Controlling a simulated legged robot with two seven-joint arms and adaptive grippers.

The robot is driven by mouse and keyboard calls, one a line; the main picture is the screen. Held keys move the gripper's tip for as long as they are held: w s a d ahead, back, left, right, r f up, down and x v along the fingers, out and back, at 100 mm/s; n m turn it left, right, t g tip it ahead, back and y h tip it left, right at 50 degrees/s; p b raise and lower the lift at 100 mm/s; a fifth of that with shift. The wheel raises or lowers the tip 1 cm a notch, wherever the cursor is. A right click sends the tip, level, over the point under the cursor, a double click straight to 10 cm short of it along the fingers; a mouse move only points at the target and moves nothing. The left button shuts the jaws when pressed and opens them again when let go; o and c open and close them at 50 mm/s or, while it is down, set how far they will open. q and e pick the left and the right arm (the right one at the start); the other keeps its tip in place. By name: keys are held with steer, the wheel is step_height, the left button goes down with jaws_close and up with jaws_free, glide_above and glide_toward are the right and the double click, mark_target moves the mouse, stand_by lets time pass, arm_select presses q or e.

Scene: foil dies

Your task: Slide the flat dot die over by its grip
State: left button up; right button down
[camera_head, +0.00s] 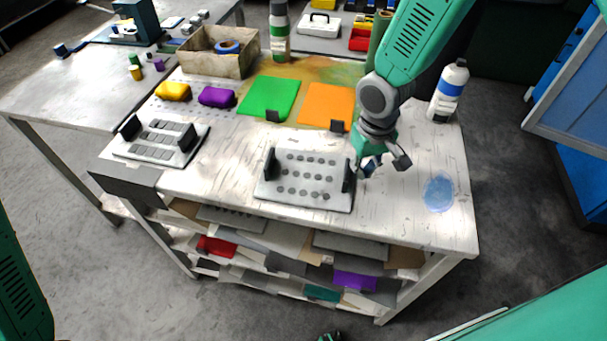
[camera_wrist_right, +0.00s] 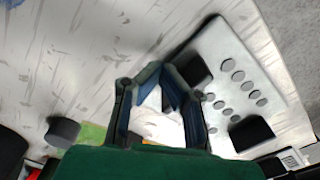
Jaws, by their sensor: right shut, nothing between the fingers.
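The flat dot die (camera_head: 303,178) is a pale grey plate with rows of dark round dots, lying flat near the front of the white worktable. It has an upright black grip at each end, the left one (camera_head: 270,162) and the right one (camera_head: 348,177). My right gripper (camera_head: 369,167) is shut and empty, just right of the right grip. In the right wrist view the fingertips (camera_wrist_right: 161,68) meet beside the near black grip (camera_wrist_right: 190,68), and the die (camera_wrist_right: 236,70) lies to their right. I cannot tell whether they touch.
A plate with square marks (camera_head: 160,142) lies at the left. Green (camera_head: 268,97) and orange (camera_head: 326,104) plates with small black grips lie behind. A white bottle (camera_head: 449,92) stands at the back right. A blue patch (camera_head: 438,193) marks the clear table right of the die.

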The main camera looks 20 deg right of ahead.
mark_target(341, 158)
steer(key=shift+d+f, duration=0.15)
steer(key=shift+d, duration=0.6)
steer(key=shift+w+a, duration=0.85)
steer(key=shift+w, duration=0.35)
steer(key=shift+w+d, duration=0.25)
steer(key=shift+w, duration=0.75)
steer(key=shift+w+a, duration=0.3)
steer(key=shift+w, duration=0.25)
steer(key=shift+w+a, duration=0.3)
steer(key=shift+w, duration=1.2)
arm_select(q)
steer(key=shift+d+r, duration=0.2)
steer(key=shift+d, duration=0.2)
arm_select(e)
steer(key=shift+w, duration=0.25)
arm_select(q)
steer(key=shift+a, duration=0.1)
arm_select(e)
steer(key=shift+a, duration=0.15)
